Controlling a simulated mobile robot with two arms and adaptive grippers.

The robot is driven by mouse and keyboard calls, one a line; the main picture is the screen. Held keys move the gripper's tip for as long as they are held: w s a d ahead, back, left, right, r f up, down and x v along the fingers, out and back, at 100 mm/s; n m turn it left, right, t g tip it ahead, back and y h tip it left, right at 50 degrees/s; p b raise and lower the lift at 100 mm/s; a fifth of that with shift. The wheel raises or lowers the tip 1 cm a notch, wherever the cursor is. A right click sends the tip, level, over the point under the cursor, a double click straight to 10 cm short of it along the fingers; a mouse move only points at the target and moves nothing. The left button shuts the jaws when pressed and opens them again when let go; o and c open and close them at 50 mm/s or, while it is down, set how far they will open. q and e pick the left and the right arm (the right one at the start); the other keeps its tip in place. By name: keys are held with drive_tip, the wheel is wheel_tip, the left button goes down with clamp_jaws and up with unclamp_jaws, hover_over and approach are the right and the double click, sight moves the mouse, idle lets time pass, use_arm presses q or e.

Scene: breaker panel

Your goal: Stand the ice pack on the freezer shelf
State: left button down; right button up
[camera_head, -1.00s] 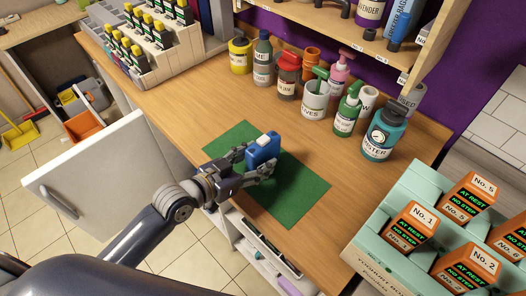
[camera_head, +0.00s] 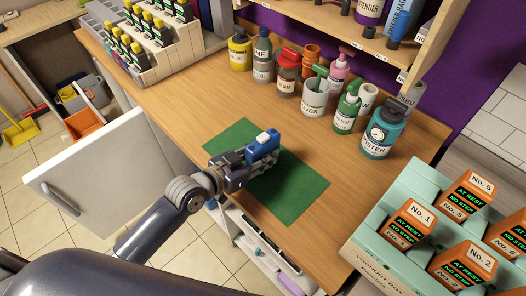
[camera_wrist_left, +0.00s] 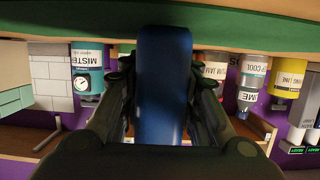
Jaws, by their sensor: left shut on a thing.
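The blue ice pack (camera_head: 263,146) with a white top piece is over the green mat (camera_head: 292,187) on the wooden counter. My left gripper (camera_head: 247,160) is shut on the ice pack. In the left wrist view the ice pack (camera_wrist_left: 163,85) fills the space between the two fingers. I cannot tell whether it touches the mat. The white door (camera_head: 95,185) of the unit under the counter is swung open at the left. Part of a shelf (camera_head: 262,250) with several items shows below the counter's front edge, partly hidden by my arm. My right gripper is not in view.
Bottles and jars, such as the teal one (camera_head: 382,133), stand along the counter's back. A pale green tray (camera_head: 375,248) with orange boxes is at the lower right. Bare counter surrounds the mat.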

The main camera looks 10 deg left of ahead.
sight(263, 146)
use_arm(q)
drive_tip(key=shift+r, duration=0.1)
drive_tip(key=shift+r, duration=0.5)
wheel_tip(263, 146, up, 2)
drive_tip(key=shift+r+b, duration=0.1)
drive_tip(key=shift+b, duration=0.2)
drive_tip(key=f+b+v, duration=0.3)
drive_tip(key=v, duration=1.2)
drive_tip(key=shift+s+a, duration=0.4)
drive_tip(key=shift+s, duration=0.25)
